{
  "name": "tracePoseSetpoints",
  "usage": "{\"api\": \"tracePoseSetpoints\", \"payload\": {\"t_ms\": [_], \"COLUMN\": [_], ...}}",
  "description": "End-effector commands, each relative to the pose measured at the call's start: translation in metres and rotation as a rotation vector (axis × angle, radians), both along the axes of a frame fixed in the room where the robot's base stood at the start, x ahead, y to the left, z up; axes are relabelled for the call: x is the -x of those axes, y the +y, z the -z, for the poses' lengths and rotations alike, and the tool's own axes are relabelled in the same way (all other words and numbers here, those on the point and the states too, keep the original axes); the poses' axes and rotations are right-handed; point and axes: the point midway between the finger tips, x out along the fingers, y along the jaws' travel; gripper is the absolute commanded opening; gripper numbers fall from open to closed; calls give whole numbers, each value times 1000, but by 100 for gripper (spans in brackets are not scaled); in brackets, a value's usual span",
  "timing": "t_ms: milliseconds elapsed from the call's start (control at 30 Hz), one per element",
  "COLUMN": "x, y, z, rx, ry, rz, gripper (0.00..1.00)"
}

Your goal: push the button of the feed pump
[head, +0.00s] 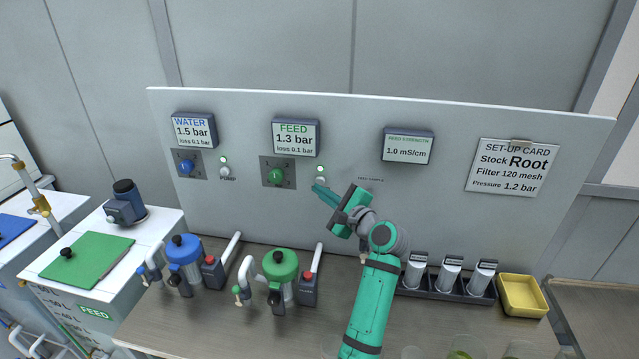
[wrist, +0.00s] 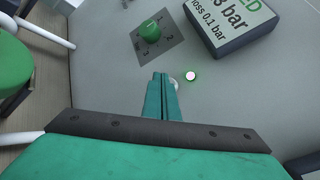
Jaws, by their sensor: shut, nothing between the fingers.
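The feed pump's button (head: 322,181) is a small pale round button on the upright grey panel, below a small lamp (head: 321,169) that glows green.
A green feed dial (head: 276,176) sits left of the button, under the FEED display (head: 296,137). The water dial (head: 186,166) and water pump button (head: 227,172) are further left. Blue-topped (head: 183,248) and green-topped (head: 281,266) filter housings stand on the bench below.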

Motion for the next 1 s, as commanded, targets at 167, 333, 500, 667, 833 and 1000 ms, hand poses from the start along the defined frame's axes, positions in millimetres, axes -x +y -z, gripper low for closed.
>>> {"api": "tracePoseSetpoints", "payload": {"t_ms": [167,333,500,667,833,1000], "x": [16,30,42,46,46,44], "y": [4,7,9,10,10,26], "z": [0,0,-1,-1,-1,-1], "rx": [0,0,2,0,0,11], "ry": [-1,-1,-1,0,-2,-3], "rz": [-1,-1,-2,-1,-2,-20], "gripper": [0,0,0,0,0,0]}}
